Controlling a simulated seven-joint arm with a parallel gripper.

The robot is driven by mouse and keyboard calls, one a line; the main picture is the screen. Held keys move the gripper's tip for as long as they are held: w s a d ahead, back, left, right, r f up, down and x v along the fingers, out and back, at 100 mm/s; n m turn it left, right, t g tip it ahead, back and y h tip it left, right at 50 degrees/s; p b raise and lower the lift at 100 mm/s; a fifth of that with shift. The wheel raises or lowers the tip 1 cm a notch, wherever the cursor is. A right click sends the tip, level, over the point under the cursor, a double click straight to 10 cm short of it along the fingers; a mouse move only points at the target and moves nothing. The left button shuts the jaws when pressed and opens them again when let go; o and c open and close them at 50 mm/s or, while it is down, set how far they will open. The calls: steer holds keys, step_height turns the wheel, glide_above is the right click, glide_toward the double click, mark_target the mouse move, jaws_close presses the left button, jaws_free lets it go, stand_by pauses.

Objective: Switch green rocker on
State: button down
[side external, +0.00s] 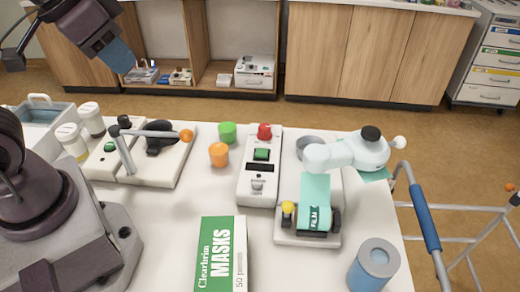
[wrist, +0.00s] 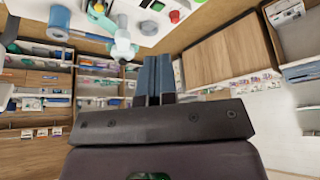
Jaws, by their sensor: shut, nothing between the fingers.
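The green rocker (side external: 261,154) is set in the top of a white control box (side external: 252,185), below a red knob (side external: 264,132) and above a dark display window. I cannot tell which way the rocker is tipped. A small green patch (wrist: 157,6) at the top of the wrist view looks like the same rocker, near a red knob (wrist: 174,16). My gripper (side external: 128,63) is at the upper left of the side view, high above the table and well away from the box. Its blue fingers (wrist: 153,78) are shut together with nothing between them.
A white-and-teal device (side external: 312,215) stands close on the right. A mask carton (side external: 220,255) lies in front.

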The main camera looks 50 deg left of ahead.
steer(key=w+f+n+g, duration=0.2)
steer(key=w+f+g, duration=0.15)
steer(key=w, duration=0.35)
steer(key=n+g+h, duration=0.2)
steer(key=n+g, duration=0.1)
steer(key=n, duration=2.2)
glide_above(257, 156)
steer(key=w+a, duration=0.2)
steer(key=w+a+x, duration=0.1)
steer(key=a+x, duration=0.1)
steer(key=x, duration=0.9)
steer(key=shift+w+f, duration=0.25)
steer(key=shift+a, duration=0.1)
steer(key=x, duration=1.4)
steer(key=shift+s+a, duration=0.15)
steer(key=shift+a, duration=0.1)
